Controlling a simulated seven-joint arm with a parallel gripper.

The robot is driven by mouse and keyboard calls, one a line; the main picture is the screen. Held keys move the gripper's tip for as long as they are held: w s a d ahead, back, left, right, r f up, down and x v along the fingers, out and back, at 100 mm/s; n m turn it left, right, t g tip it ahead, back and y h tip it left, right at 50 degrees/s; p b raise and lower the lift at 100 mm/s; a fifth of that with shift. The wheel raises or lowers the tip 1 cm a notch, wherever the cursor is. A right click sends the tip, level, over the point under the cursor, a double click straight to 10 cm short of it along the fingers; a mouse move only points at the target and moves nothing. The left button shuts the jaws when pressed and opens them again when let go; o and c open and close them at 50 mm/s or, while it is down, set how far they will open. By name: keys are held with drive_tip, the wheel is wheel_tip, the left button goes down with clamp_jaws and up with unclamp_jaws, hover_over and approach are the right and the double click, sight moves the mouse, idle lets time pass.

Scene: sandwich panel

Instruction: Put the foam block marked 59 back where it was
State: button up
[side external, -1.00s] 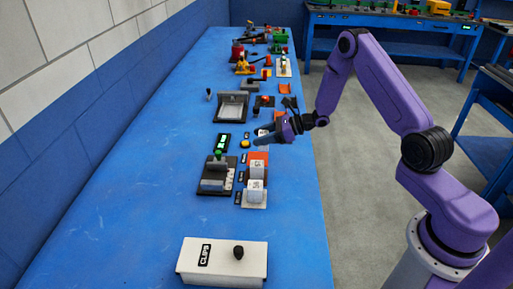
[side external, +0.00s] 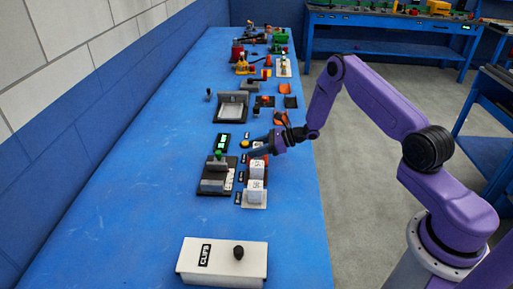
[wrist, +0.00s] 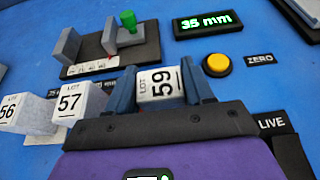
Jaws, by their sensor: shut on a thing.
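In the wrist view my gripper (wrist: 160,90) is shut on the white foam block marked 59 (wrist: 160,86), with one dark blue finger on each side. In the side view my gripper (side external: 260,149) is low over the bench, beyond the blocks, and a white bit of the held block (side external: 258,145) shows. Foam blocks marked 57 (wrist: 82,103) and 56 (wrist: 25,115) stand to its left in the wrist view. In the side view those two blocks, the farther (side external: 257,170) and the nearer (side external: 255,191), stand in a row. Whether block 59 touches anything beneath is hidden.
A black gauge with a green knob (wrist: 128,20) stands beside the blocks. A 35 mm display (wrist: 208,22) and a yellow button (wrist: 217,64) lie past the held block. A white CLIPS box (side external: 223,263) stands at the near end, with clear blue bench between.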

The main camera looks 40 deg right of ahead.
drive_tip(key=shift+f, duration=0.15)
drive_tip(key=o, duration=1.1)
